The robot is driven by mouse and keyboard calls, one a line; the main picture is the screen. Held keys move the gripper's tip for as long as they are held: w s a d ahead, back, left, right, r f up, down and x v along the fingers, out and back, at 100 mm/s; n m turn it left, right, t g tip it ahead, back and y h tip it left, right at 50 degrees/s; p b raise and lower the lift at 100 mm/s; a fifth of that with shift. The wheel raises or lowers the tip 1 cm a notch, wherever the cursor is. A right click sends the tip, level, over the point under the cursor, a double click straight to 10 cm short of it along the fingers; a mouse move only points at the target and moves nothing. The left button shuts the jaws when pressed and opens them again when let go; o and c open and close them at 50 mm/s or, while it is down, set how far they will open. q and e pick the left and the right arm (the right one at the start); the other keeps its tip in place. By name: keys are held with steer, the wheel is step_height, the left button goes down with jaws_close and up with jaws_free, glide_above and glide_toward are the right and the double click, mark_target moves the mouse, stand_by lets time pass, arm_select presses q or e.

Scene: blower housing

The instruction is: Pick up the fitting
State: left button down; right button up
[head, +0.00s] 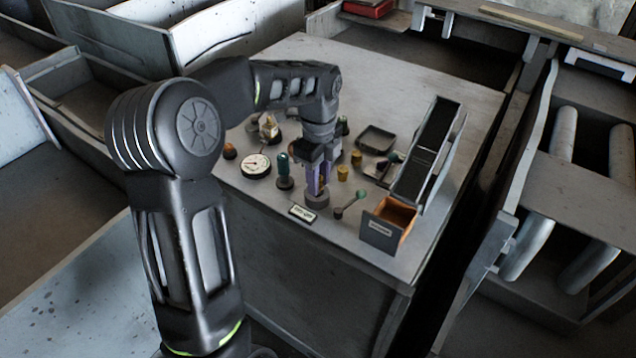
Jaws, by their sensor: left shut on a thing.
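My left gripper (318,180), with purple fingers, points down over the front part of the grey workbench top. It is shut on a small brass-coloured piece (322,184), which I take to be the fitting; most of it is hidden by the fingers. A round grey base (317,200) is directly below the fingertips; I cannot tell whether the held piece touches it. My right gripper is not in view.
Two brass cylinders (342,173) stand right of the gripper. A teal-topped piece (283,169) and a dial gauge (256,165) stand left. An orange-lined bin (389,222), a dark tray (376,140) and a long black rack (430,150) are at right. The bench's back is clear.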

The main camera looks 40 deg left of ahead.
arm_select(q)
step_height(320, 180, up, 8)
steer(key=shift+r+b, duration=0.25)
steer(key=shift+b, duration=0.05)
steer(key=shift+r, duration=0.2)
stand_by(1.4)
